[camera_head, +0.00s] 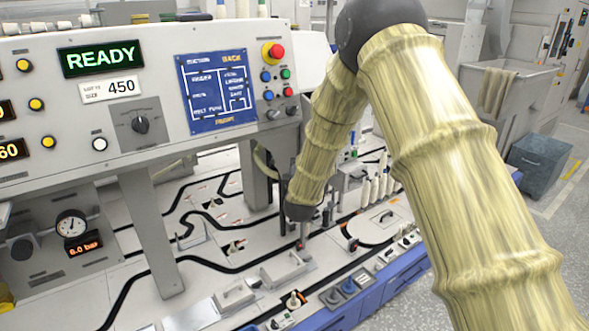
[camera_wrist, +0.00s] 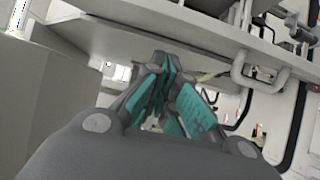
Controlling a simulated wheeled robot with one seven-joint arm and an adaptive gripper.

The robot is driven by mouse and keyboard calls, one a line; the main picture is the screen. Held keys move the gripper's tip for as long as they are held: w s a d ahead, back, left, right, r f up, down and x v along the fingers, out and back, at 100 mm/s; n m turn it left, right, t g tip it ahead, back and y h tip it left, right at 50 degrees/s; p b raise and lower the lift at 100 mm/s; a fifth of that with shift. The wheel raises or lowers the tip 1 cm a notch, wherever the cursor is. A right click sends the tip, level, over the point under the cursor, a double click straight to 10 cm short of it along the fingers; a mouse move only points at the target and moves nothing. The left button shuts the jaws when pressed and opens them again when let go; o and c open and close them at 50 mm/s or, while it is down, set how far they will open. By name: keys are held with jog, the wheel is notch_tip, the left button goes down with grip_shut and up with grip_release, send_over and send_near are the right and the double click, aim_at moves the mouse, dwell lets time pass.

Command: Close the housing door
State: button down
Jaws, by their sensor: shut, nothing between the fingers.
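My gripper (camera_wrist: 160,62) shows in the wrist view with its dark fingers and teal pads drawn together at the tips, nothing between them. In the head view my gripper (camera_head: 302,243) is small and points down over the white machine bed (camera_head: 215,262). A pale panel with a grey loop handle (camera_wrist: 262,68) lies right of the fingers in the wrist view, apart from them. A flat rounded plate with a dark handle (camera_head: 384,218) lies on the bed right of my gripper in the head view. I cannot tell for certain which part is the housing door, or how far open it stands.
A control panel (camera_head: 190,62) on grey legs (camera_head: 152,235) overhangs the bed at the left. Low pale blocks (camera_head: 284,269) and black curved tracks lie near the front. Upright bobbins (camera_head: 375,190) stand at the right. A wide grey surface (camera_wrist: 50,95) fills the wrist view's left.

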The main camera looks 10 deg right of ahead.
jog(key=shift+d, duration=1.25)
jog(key=shift+s, duration=0.1)
jog(key=shift+d, duration=0.2)
